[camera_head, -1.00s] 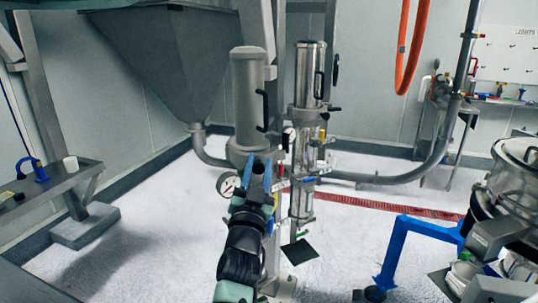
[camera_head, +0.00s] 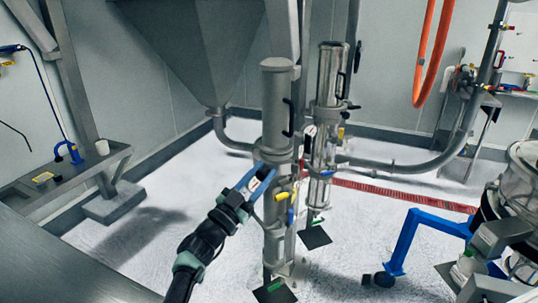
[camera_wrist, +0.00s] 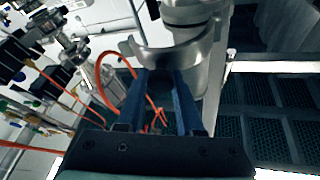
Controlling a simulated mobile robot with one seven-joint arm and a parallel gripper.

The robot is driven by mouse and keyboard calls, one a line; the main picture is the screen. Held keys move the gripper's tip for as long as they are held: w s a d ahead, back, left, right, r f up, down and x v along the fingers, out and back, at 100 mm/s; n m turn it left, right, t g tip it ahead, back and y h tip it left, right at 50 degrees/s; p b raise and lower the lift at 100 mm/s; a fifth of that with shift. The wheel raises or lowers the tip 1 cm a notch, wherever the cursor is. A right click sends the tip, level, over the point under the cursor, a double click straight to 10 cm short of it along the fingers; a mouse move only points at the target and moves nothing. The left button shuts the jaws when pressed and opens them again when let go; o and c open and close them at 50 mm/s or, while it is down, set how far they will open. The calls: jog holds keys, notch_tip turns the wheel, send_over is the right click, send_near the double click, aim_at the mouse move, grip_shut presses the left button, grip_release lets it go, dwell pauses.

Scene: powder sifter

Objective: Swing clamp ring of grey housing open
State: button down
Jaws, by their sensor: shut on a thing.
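The grey housing (camera_head: 276,105) is the matte upright cylinder left of a shiny steel one, with a black handle on its right side. Its clamp ring (camera_head: 272,156) is the band around its lower part. In the wrist view a curved pale metal piece, apparently the clamp ring (camera_wrist: 178,60), stands out from the housing. My gripper (camera_head: 266,172) reaches in from the lower left, at the front of the housing just below the band. In the wrist view its blue fingers are shut on a dark part at the ring (camera_wrist: 160,78); the fingers partly hide the grip.
The shiny steel cylinder (camera_head: 331,75) stands close on the right, with yellow and blue valve handles between. A blue frame (camera_head: 425,232) is at the right, a bench (camera_head: 70,178) at the left. The floor front left of the housing is open.

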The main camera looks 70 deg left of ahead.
jog(key=s+m+t+h+b, duration=0.1)
jog(key=h+b, duration=0.1)
jog(key=s+m+h+b, duration=0.1)
jog(key=b, duration=0.2)
jog(key=s+a+m+t+h+b, duration=0.1)
jog(key=h+b, duration=0.1)
jog(key=shift+a+r+t+h+b, duration=0.1)
jog(key=shift+r+t+h+b, duration=0.05)
jog(key=shift+t+h+b, duration=0.15)
jog(key=shift+s+r, duration=0.1)
jog(key=shift+r, duration=0.05)
jog(key=c, duration=0.5)
grip_release()
jog(key=shift+c, duration=0.2)
jog(key=shift+f, duration=0.2)
